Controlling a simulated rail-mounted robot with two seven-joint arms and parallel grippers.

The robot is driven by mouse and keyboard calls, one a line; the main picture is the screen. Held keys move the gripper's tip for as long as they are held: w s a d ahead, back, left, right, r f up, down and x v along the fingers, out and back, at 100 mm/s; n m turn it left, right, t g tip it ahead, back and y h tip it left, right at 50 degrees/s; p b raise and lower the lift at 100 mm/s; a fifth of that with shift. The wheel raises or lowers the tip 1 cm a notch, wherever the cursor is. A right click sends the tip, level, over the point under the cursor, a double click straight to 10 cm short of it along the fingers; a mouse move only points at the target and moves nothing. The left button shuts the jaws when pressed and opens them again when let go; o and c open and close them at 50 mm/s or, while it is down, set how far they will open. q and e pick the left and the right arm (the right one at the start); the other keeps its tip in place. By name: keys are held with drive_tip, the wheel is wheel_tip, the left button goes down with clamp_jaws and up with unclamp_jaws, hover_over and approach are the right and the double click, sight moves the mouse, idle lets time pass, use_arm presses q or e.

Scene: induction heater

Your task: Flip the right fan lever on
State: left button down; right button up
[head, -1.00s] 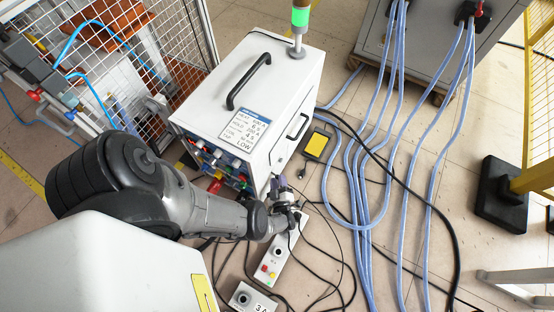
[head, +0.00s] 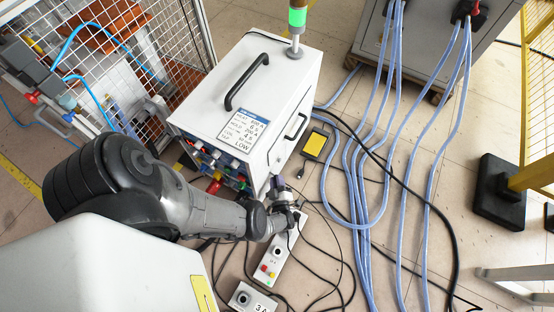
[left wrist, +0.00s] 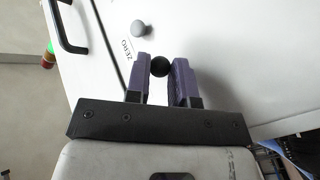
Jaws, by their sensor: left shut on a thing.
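My left gripper (head: 279,186) is at the front right side of the white heater cabinet (head: 284,75), its jaw largely hidden by the wrist in the head view. In the left wrist view its two purple fingers (left wrist: 161,78) are shut on a black round knob (left wrist: 160,67) near a white panel. The knob looks like a lever's end; its stem is hidden. I cannot tell from the picture which lever is which. My right gripper is not in view.
A white control box with buttons (head: 268,268) lies below the gripper among loose black cables. Blue hoses (head: 364,170) run over the floor to the grey cabinet (head: 435,50) at the back. A wire-mesh cage (head: 150,50) stands at the left.

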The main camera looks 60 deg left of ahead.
use_arm(q)
drive_tip(key=shift+a+r+n+t+h+p, duration=0.15)
drive_tip(key=shift+r+n+h+p, duration=0.7)
drive_tip(key=shift+p, duration=0.8)
drive_tip(key=shift+r+n+t+h+p, duration=0.1)
drive_tip(key=shift+r+n+h+p, duration=0.3)
drive_tip(key=shift+n+h+p, duration=1.05)
drive_tip(key=shift+a+r+n+t+h+p, duration=0.15)
drive_tip(key=shift+r+n+h+p, duration=0.6)
drive_tip(key=shift+p, duration=1.15)
drive_tip(key=shift+s+d+f, duration=0.1)
drive_tip(key=shift+f, duration=0.05)
drive_tip(key=c, duration=1.4)
unclamp_jaws()
drive_tip(key=shift+o, duration=0.7)
